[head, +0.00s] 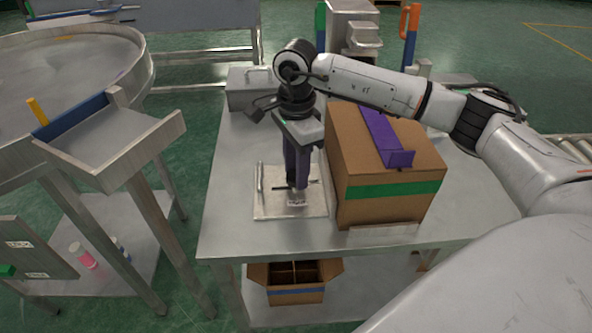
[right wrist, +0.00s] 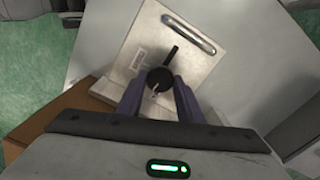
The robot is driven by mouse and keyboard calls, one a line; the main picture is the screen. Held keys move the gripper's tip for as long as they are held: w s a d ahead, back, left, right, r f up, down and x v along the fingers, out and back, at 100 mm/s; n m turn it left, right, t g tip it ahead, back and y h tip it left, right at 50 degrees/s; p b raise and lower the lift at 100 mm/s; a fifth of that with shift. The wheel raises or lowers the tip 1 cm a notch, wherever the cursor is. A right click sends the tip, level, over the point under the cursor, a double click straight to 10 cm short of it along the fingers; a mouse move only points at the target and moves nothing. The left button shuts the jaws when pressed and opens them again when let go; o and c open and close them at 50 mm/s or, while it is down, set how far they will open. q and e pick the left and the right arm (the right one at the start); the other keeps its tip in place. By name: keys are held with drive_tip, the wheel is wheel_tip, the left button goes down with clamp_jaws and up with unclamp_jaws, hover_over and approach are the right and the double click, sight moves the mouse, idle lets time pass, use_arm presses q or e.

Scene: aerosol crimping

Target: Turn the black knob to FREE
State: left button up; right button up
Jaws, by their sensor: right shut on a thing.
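The black knob (right wrist: 161,76) sits on a pale metal plate (right wrist: 190,72), with its dark bar pointing up and slightly right in the right wrist view. In the head view the plate (head: 266,208) lies on the metal table and the knob's dark bar (head: 280,188) points left. My right gripper (head: 297,186) reaches down from above, its two purple fingers (right wrist: 158,90) shut around the knob's sides. A small white label (right wrist: 138,60) is on the plate; its print is too small to read. My left gripper is out of view.
A cardboard box (head: 385,185) with green tape and a purple holder (head: 387,138) stands close right of my gripper. A grey metal box (head: 250,92) is behind. The plate has a bar handle (right wrist: 188,34). The table's left front (head: 232,230) is clear.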

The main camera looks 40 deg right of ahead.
drive_tip(key=shift+r+n, duration=0.1)
drive_tip(key=shift+n, duration=0.3)
drive_tip(key=o, duration=1.1)
drive_tip(key=shift+c, duration=0.2)
wheel_tip(320, 180, up, 10)
drive_tip(key=shift+r, duration=0.15)
